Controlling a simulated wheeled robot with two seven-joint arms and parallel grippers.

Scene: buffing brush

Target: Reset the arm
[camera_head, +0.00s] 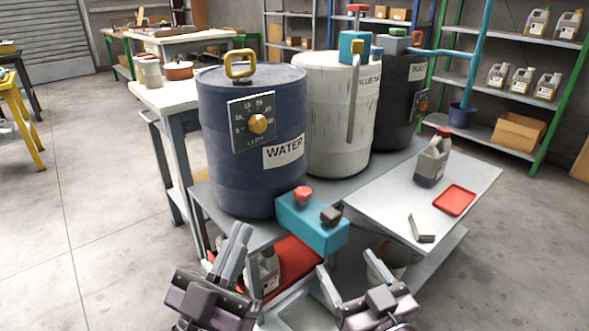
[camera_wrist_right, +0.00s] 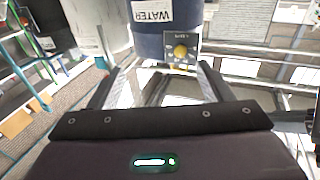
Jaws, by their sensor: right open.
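My left gripper (camera_head: 236,246) is in the lower middle of the head view, below and in front of the blue drum. Its fingers point up and overlap in this view, so their gap is unclear. I see nothing held in it. My right gripper (camera_head: 353,268) is to its right, below the teal box, with its fingers spread apart and empty. In the right wrist view my right gripper (camera_wrist_right: 160,78) also shows two separated fingers with nothing between them. The blue WATER drum (camera_head: 226,185) stands beyond both grippers, and it shows upside down in the wrist view (camera_wrist_right: 165,42).
A teal box (camera_head: 318,226) with a red knob juts out above the grippers. A white drum (camera_head: 325,120) and a dark drum (camera_head: 398,112) stand behind. A side table (camera_head: 385,200) holds a jug (camera_head: 433,160), a red tray (camera_head: 455,201) and a pale block (camera_head: 421,227). Open floor lies left.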

